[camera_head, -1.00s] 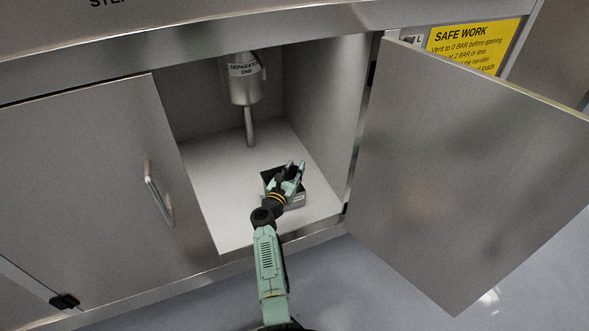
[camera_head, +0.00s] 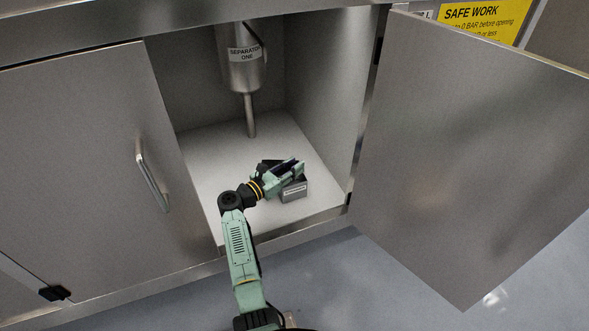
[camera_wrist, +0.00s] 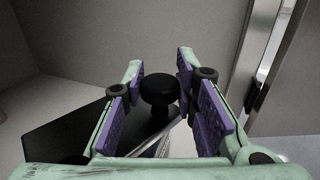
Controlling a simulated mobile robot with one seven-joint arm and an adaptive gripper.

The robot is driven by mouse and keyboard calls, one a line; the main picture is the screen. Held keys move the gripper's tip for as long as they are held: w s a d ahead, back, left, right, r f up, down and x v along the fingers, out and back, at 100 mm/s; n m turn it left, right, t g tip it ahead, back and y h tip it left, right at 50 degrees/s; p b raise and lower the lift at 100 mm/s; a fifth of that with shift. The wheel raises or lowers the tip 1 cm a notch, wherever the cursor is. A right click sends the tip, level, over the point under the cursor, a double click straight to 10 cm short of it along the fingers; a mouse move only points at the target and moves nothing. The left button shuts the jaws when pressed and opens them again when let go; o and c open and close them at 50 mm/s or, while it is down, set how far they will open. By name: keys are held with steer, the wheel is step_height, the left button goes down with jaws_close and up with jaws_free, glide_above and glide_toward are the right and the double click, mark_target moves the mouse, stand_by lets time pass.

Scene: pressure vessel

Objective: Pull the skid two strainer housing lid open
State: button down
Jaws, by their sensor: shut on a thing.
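A small grey box with a pale label (camera_head: 294,190) sits on the cabinet floor. I take it for the strainer housing; the label is too small to read. A dark flat plate, which looks like its lid, shows in the wrist view (camera_wrist: 62,135). A black round knob (camera_wrist: 160,90) stands between my purple finger pads. My gripper (camera_head: 294,169) is over the box, pointing right, and is shut on the knob. It hides much of the box top, so I cannot tell how far the lid is raised.
The cabinet floor left of the box is free.

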steer(key=shift+s+a+m+g+h+b, duration=0.35)
steer(key=shift+s+m+g+h+b, duration=0.2)
steer(key=shift+m+g+h+b, duration=0.3)
steer(key=c, duration=1.3)
jaws_free()
step_height(320, 180, up, 10)
